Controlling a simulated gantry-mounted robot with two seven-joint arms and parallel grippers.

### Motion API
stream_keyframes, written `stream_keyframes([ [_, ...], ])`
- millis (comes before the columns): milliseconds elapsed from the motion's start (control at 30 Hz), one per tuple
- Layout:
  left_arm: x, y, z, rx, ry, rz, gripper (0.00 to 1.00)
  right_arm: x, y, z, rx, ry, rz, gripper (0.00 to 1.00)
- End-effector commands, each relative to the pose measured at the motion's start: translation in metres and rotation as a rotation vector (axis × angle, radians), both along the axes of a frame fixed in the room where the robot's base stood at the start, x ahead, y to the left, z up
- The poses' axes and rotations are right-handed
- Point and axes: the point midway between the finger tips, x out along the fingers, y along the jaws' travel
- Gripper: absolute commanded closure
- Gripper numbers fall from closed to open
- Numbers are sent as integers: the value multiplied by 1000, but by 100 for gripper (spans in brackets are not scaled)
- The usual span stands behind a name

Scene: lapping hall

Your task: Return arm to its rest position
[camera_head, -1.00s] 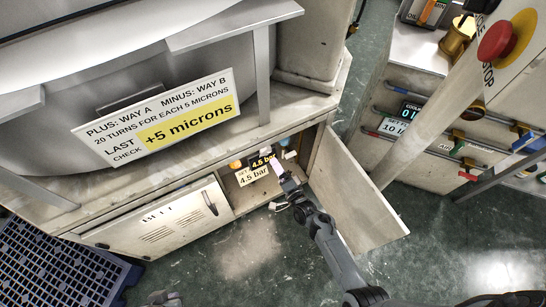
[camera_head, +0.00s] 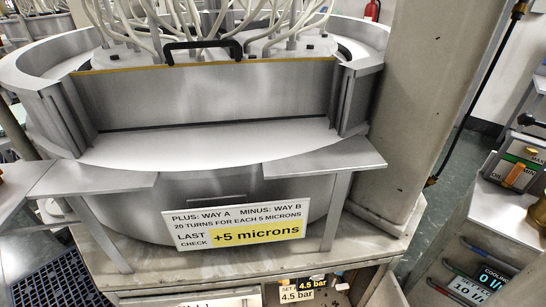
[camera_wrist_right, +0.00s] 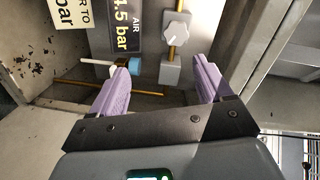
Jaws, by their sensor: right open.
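My right gripper (camera_wrist_right: 160,72) is open in the right wrist view, its two purple fingers apart with nothing gripped between them. A blue-ended fitting (camera_wrist_right: 134,65) shows close by the left fingertip. The fingers are inside or at the mouth of the open cabinet; the exact depth is unclear. The right arm cannot be made out in the head view. My left gripper is in neither view.
The air label (camera_wrist_right: 126,30) reads 4.5 bar. The cabinet's label (camera_head: 297,295) shows at the head view's bottom edge, under the machine with the +5 microns sign (camera_head: 240,225). A pale column (camera_head: 405,120) stands right. A blue grate (camera_head: 60,285) lies lower left.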

Motion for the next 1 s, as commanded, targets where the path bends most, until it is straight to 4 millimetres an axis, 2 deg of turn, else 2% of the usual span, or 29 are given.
stream_keyframes([
  [33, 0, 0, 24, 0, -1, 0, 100, -14, -6, 24, -32, -1, 14, 21],
  [100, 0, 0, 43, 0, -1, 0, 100, -29, -14, 52, -91, -5, 40, 21],
  [267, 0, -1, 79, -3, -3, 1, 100, -52, -14, 111, -299, 85, 142, 21],
  [500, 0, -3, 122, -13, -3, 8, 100, -89, 2, 210, -711, 315, 324, 21],
  [600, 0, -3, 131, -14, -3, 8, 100, -109, 7, 250, -854, 416, 402, 21],
  [733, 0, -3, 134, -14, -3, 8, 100, -136, 10, 291, -995, 535, 506, 21],
  [900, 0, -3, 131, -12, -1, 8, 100, -167, 7, 323, -1107, 666, 636, 21],
  [1000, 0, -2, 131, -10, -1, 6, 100, -188, 0, 329, -1153, 755, 727, 21],
])
